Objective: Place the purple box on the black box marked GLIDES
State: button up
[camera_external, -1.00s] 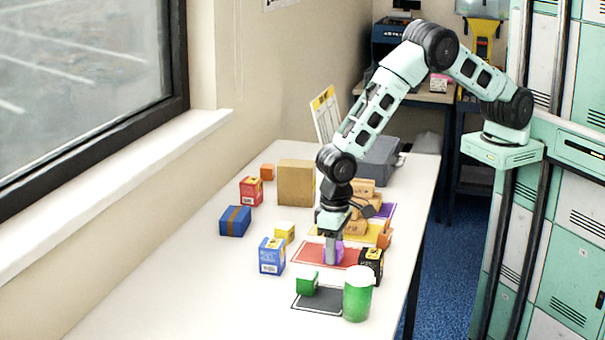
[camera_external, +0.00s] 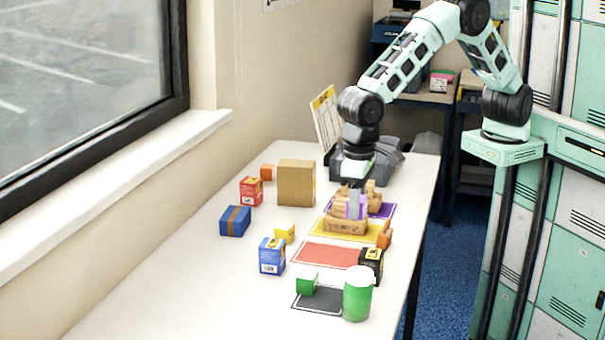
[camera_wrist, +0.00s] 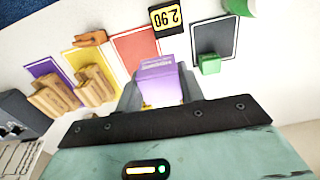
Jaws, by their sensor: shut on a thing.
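The purple box (camera_external: 353,208) is held between the two fingers of my gripper (camera_external: 355,212), and it also shows in the wrist view (camera_wrist: 160,80) between the fingers. A black box (camera_external: 371,262) with a yellow label stands beside the right end of the red mat (camera_external: 325,255). In the wrist view the black box (camera_wrist: 166,18) shows "2.90" upside down; I cannot read GLIDES. Nothing is seen on top of it.
A green cylinder (camera_external: 357,295) with a white top stands in front of the black box. An orange item (camera_external: 384,237) lies behind it. Tan boxes (camera_external: 345,227) sit on the yellow mat. A green box (camera_external: 307,284) is at the dark mat (camera_external: 322,301). The table's left front is clear.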

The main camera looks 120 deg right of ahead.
jog(key=p, duration=0.2)
send_near(372, 253)
notch_tip(372, 253, down, 2)
jog(key=shift+a+f+p, duration=0.1)
jog(key=shift+p, duration=0.25)
jog(key=shift+f+p, duration=0.45)
jog(key=shift+f, duration=1.65)
